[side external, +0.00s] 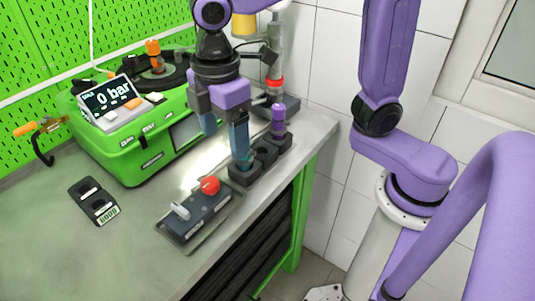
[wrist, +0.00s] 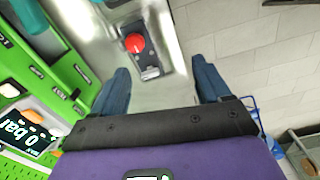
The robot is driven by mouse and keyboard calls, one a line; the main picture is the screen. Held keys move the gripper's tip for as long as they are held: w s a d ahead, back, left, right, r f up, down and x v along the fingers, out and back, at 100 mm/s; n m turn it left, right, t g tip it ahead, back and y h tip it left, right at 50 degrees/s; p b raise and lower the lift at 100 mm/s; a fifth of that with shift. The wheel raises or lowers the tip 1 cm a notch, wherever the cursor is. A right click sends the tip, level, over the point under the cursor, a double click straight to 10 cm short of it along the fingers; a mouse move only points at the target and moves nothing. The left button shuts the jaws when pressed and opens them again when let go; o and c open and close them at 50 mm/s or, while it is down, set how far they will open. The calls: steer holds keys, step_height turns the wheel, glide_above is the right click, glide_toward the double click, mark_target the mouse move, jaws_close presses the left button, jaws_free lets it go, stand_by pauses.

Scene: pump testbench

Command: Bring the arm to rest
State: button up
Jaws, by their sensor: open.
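My gripper (side external: 224,148) hangs over the workbench between the green pump tester (side external: 135,165) and the black socket block (side external: 265,153). In the wrist view, its two blue fingers (wrist: 160,70) stand wide apart with nothing held between them. In the side view, the right finger reaches down in front of the near end of the socket block; I cannot tell whether it touches. A switch box (side external: 200,213) with a red button and a grey lever lies nearer the front. It also shows beyond the fingers in the wrist view (wrist: 150,60).
The tester's display (side external: 109,96) reads 0 bar. A purple-topped part (side external: 278,118) stands in the socket block's far end. A black two-hole holder (side external: 94,201) lies at left. The bench's front-left surface (side external: 60,260) is clear. A green pegboard wall (side external: 45,50) stands behind.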

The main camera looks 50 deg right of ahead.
steer(key=s+d+f+m, duration=0.1)
steer(key=s+d+f, duration=0.2)
steer(key=s+d, duration=0.4)
steer(key=s+d+f+m, duration=0.2)
steer(key=s+d+f, duration=0.1)
steer(key=s+d, duration=0.4)
steer(key=d, duration=0.3)
steer(key=shift+s+f+m, duration=0.25)
steer(key=shift+s+m, duration=0.05)
steer(key=shift+s, duration=0.05)
stand_by(0.7)
